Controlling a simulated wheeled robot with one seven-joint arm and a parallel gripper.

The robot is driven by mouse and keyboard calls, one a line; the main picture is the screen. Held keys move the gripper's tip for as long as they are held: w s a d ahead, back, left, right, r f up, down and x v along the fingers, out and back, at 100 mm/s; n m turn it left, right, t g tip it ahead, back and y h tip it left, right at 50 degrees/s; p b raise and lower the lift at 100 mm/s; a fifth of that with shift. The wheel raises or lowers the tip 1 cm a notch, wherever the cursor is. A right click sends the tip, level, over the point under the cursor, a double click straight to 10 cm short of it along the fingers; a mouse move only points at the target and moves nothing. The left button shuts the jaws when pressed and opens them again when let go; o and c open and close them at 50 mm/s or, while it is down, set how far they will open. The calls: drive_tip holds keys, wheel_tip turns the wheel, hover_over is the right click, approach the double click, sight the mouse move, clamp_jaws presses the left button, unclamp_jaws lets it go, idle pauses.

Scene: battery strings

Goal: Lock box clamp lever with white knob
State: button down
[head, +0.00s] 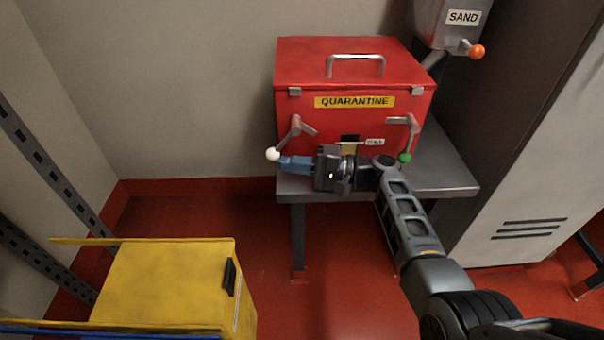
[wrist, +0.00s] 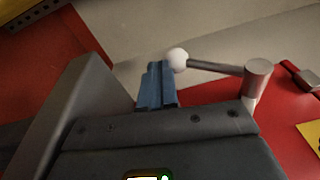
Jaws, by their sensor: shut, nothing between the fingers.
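The red quarantine box (head: 352,72) stands on a grey bench. Its left clamp lever (head: 287,140) ends in a white knob (head: 272,154) and slopes down and left from its pivot. My gripper (head: 284,164) is in front of the box's lower left, with its blue fingers shut and empty. In the wrist view, the fingertips (wrist: 156,66) are right beside the white knob (wrist: 177,59); I cannot tell whether they touch. The lever arm (wrist: 215,67) runs from the knob to a grey cylindrical pivot (wrist: 257,80). The other clamp lever has a green knob (head: 404,157).
The grey bench (head: 452,178) has a bare right end. A sand hopper with an orange knob (head: 476,51) is at the upper right, near a tall grey cabinet (head: 530,150). A yellow cart (head: 165,285) stands at lower left. Red floor between is open.

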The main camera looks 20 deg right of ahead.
sight(277, 159)
drive_tip(key=shift+w+a+r+b, duration=0.2)
drive_tip(key=shift+a+r, duration=0.05)
drive_tip(key=shift+a, duration=0.4)
drive_tip(key=shift+w+a+r+b, duration=0.2)
drive_tip(key=shift+w+a+r, duration=0.1)
drive_tip(key=shift+a, duration=0.3)
drive_tip(key=shift+w+a+r+b, duration=0.15)
drive_tip(key=shift+a+r+b, duration=0.1)
drive_tip(key=shift+a, duration=0.4)
drive_tip(key=shift+a+r, duration=0.1)
drive_tip(key=shift+a, duration=0.1)
drive_tip(key=shift+w+a+r+t+y, duration=0.15)
drive_tip(key=shift+a+r+t+y, duration=0.2)
drive_tip(key=shift+y, duration=0.25)
drive_tip(key=shift+w+a+r+b, duration=0.1)
drive_tip(key=shift+a+r+b, duration=0.1)
drive_tip(key=shift+r+b, duration=0.2)
drive_tip(key=shift+a+r, duration=0.1)
drive_tip(key=shift+p+v, duration=0.5)
drive_tip(key=shift+v, duration=3.4)
